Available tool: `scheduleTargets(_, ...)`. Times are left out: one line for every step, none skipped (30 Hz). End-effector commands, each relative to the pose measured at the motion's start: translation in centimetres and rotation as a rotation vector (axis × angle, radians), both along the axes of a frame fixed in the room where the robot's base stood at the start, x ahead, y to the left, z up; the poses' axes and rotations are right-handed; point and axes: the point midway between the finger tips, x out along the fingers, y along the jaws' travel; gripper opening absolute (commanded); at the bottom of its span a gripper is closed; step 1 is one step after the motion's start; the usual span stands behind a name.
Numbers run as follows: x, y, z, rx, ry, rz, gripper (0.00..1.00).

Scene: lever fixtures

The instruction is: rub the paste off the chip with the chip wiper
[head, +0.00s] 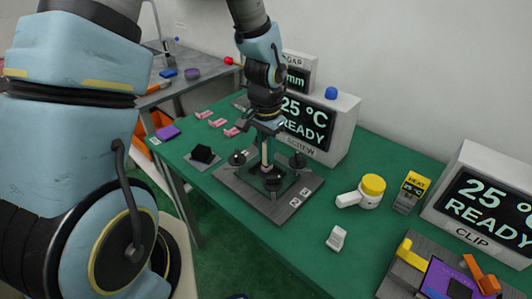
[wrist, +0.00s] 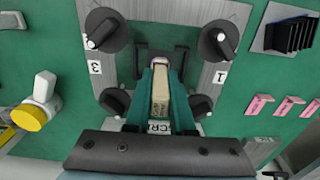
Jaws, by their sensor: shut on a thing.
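My gripper (head: 267,160) is shut on a tan, upright block, which I take to be the chip wiper (wrist: 160,98). In the wrist view the block sits between the two teal fingers of my gripper (wrist: 162,72), with a pale pinkish part at its far end. The block points down over the middle of the screw fixture (head: 230,183), a grey plate with black knobs around a green centre. The chip and any paste on it are hidden under the block and fingers. I cannot tell whether the block touches anything below.
Black knobs (wrist: 218,42) stand close around my gripper. A black slotted holder (head: 203,155) and pink clips (head: 217,122) lie left. A white-and-yellow bottle (head: 372,188), a small white piece (head: 336,238) and the clip fixture (head: 405,272) are right. A display box (head: 318,125) stands behind.

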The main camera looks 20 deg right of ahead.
Motion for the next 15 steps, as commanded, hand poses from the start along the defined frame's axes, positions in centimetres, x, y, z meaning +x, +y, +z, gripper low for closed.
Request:
scheduleTargets(0.0,0.0,1.0,-0.001,0.000,0.000,0.00)
scheduleTargets(0.0,0.0,1.3,0.000,-0.001,0.000,0.00)
scheduleTargets(0.1,0.0,1.7,0.000,-0.001,0.000,0.00)
scheduleTargets(0.1,0.0,2.0,0.000,-0.001,0.000,0.00)
scheduleTargets(0.1,0.0,2.3,-0.001,-0.002,0.000,0.00)
scheduleTargets(0.1,0.0,2.7,-0.001,-0.002,0.000,0.00)
scheduleTargets(0.1,0.0,3.0,-0.001,-0.002,0.000,0.00)
scheduleTargets(0.1,0.0,3.3,-0.001,-0.002,0.000,0.00)
scheduleTargets(0.1,0.0,3.7,-0.001,-0.002,0.000,0.00)
scheduleTargets(0.1,0.0,4.0,-0.002,-0.002,0.000,0.00)
scheduleTargets(0.1,0.0,4.2,-0.002,-0.002,0.000,0.00)
scheduleTargets(0.1,0.0,4.6,-0.002,-0.002,0.000,0.00)
scheduleTargets(0.1,0.0,4.9,-0.002,-0.002,0.000,0.00)
scheduleTargets(0.1,0.0,5.2,-0.002,-0.002,0.000,0.00)
scheduleTargets(0.1,0.0,5.6,-0.002,-0.002,0.000,0.00)
